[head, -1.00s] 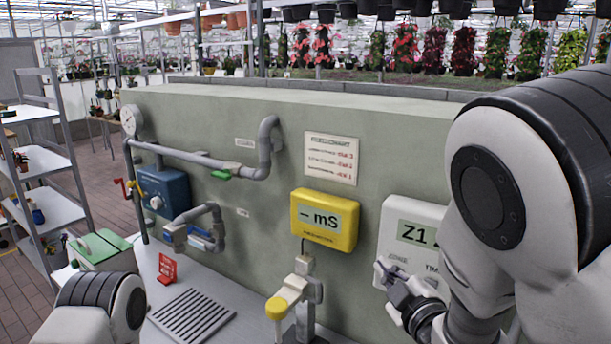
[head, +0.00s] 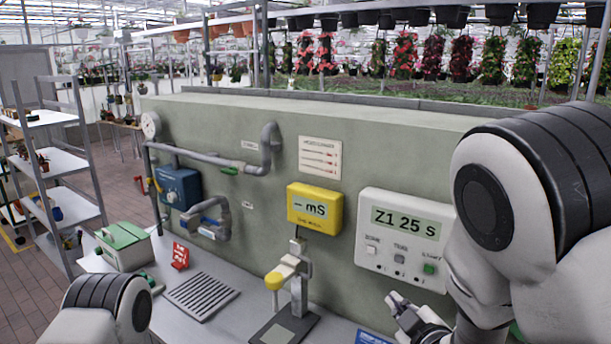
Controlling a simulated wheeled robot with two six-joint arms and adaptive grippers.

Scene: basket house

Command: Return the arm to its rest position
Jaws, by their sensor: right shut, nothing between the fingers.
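My right gripper (head: 405,306) is shut and empty. It is in front of the wall, below the white timer box (head: 412,206), and apart from it. The timer display reads "Z1 25 S", with a grey button, another grey button and a green button under it. My right arm (head: 510,200) comes in from the right and covers part of the scene at the box's right side. My left arm (head: 100,310) shows at the lower left; its gripper is out of view.
The yellow meter (head: 315,208) reads "– mS" on the wall. Below it a yellow-tipped stand (head: 298,290) rises from the bench. A drain grille (head: 201,296), red sign (head: 180,257), green-lidded box (head: 123,250), blue box (head: 178,188) and grey pipes (head: 210,162) are to the left.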

